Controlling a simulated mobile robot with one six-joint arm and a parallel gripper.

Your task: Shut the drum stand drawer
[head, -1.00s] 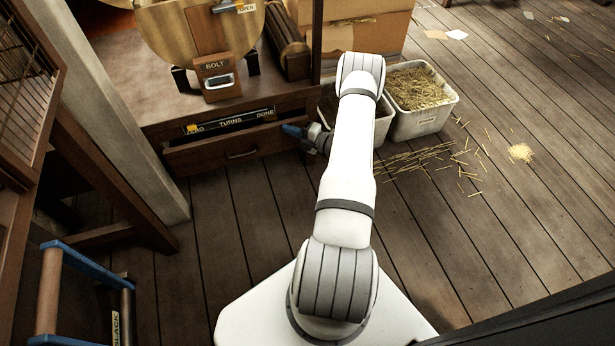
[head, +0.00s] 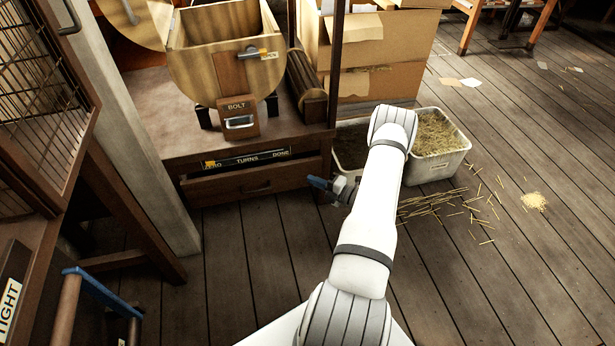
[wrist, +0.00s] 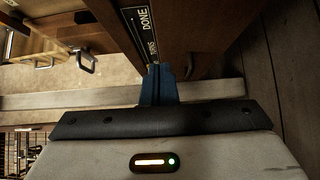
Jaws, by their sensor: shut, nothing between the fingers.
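The drum stand drawer (head: 228,188) is low in the wooden stand, below a dark strip marked TURNS and DONE (head: 247,158). Its front stands out a little from the stand, with a dark gap above it. A small handle (head: 257,188) is at its middle. My gripper (head: 318,183) is at the right end of the drawer front, with its blue fingers shut and empty. In the wrist view the fingers (wrist: 158,85) are beside the wooden drawer front (wrist: 205,22) and the lettered strip. I cannot tell whether they touch the wood.
A wooden drum (head: 205,75) with a BOLT block (head: 238,105) sits on the stand. A white straw bin (head: 440,160) and a cardboard box (head: 375,50) are to the right. A post (head: 150,120) stands left. The floor in front is mostly clear.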

